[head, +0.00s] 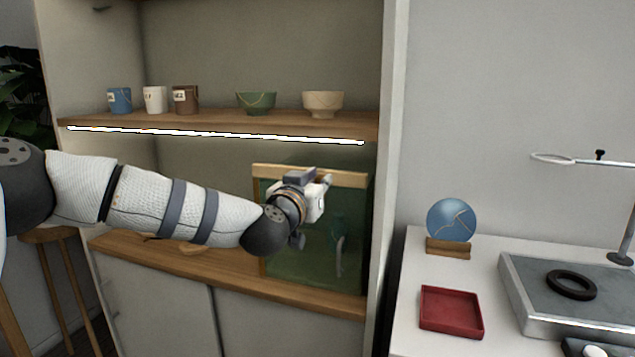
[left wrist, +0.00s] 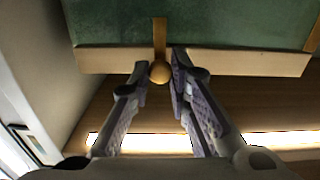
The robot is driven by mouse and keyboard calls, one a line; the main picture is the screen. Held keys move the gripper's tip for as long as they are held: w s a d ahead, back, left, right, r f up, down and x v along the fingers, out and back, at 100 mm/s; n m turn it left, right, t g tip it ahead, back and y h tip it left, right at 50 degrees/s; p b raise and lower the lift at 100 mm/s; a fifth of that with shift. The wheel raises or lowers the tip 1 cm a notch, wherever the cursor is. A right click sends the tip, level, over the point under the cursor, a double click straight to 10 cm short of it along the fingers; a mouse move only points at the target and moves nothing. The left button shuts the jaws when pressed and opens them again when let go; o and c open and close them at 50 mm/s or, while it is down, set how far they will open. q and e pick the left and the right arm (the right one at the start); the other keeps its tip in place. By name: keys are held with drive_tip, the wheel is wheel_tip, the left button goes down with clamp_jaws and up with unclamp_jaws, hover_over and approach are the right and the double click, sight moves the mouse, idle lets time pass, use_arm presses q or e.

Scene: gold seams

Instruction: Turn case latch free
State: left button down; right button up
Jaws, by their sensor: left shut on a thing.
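The case (head: 300,262) is a green-glass box with a pale wooden top rail, standing on the lower shelf of the cabinet. Its rail also shows in the left wrist view (left wrist: 105,60). The latch (left wrist: 159,35) is a narrow tan bar lying across the rail and over the green pane, square to the rail, with a round knob (left wrist: 160,72) at its near end. My left gripper (left wrist: 160,68) is shut on the latch knob, one finger at each side. In the head view my left gripper (head: 322,190) is in front of the case's upper part and hides the latch.
Cups and bowls, including a green bowl (head: 256,102), stand on the shelf above, over a bright light strip (head: 215,136). The cabinet's right side panel (head: 390,170) is close to the case. At right, a counter holds a blue plate (head: 452,219) and a red tray (head: 450,311).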

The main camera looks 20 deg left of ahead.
drive_tip(key=shift+w, duration=0.1)
use_arm(q)
drive_tip(key=n, duration=0.4)
drive_tip(key=shift+p, duration=0.35)
drive_tip(key=n, duration=0.4)
drive_tip(key=shift+n, duration=0.3)
drive_tip(key=n, duration=0.4)
drive_tip(key=shift+a+f, duration=0.1)
drive_tip(key=shift+f, duration=0.05)
drive_tip(key=shift+n, duration=2.5)
use_arm(e)
drive_tip(key=shift+r, duration=0.15)
use_arm(q)
drive_tip(key=c, duration=1.5)
unclamp_jaws()
